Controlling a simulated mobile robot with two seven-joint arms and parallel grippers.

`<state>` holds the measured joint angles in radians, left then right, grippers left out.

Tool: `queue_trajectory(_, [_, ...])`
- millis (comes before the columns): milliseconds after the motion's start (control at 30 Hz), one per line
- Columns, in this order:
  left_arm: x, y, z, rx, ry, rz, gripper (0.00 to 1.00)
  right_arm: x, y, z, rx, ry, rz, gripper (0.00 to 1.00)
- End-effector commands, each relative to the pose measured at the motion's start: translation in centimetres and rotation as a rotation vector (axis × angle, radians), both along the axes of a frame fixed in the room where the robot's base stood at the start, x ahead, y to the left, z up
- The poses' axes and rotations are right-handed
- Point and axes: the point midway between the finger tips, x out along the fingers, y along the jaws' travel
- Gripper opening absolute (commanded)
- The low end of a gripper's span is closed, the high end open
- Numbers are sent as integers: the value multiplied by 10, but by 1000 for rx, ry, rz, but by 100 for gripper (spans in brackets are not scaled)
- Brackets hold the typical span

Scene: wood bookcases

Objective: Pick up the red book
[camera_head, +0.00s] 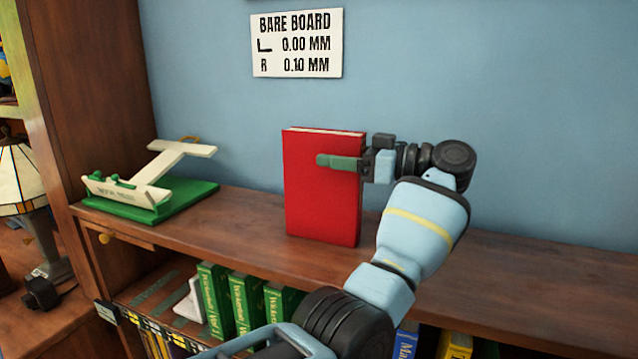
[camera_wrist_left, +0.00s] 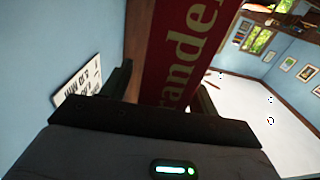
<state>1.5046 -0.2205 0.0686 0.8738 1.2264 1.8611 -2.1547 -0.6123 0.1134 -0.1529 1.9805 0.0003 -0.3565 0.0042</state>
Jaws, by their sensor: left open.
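The red book (camera_head: 322,190) stands upright on the wooden bookcase top, its front cover facing the head camera. My left gripper (camera_head: 343,162) is at the book's right edge, at its upper part, with one green finger across the front cover. The other finger is hidden behind the book in the head view. In the left wrist view, the red book (camera_wrist_left: 180,50) shows its lettered spine between the two dark fingers of the left gripper (camera_wrist_left: 165,92). The jaws are open around the book; contact cannot be told. My right gripper is not in view.
A white and green stand (camera_head: 150,185) sits left on the bookcase top (camera_head: 240,225). A white sign (camera_head: 297,44) hangs on the blue wall behind. A lamp (camera_head: 25,190) stands far left. The top right of the arm is clear.

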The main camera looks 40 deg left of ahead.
Motion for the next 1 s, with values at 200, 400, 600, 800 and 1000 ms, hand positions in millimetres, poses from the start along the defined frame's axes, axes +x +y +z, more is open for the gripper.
queue_trajectory(200, [-2,10,-1,0,1,-2,60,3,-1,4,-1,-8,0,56])
queue_trajectory(400, [-2,10,-2,-1,3,-2,53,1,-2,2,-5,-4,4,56])
queue_trajectory(600, [-2,10,-1,0,2,-2,27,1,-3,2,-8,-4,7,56])
queue_trajectory(800, [-2,10,-1,0,2,-1,1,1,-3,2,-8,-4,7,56])
queue_trajectory(1000, [-2,10,-1,0,2,-1,0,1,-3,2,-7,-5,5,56])
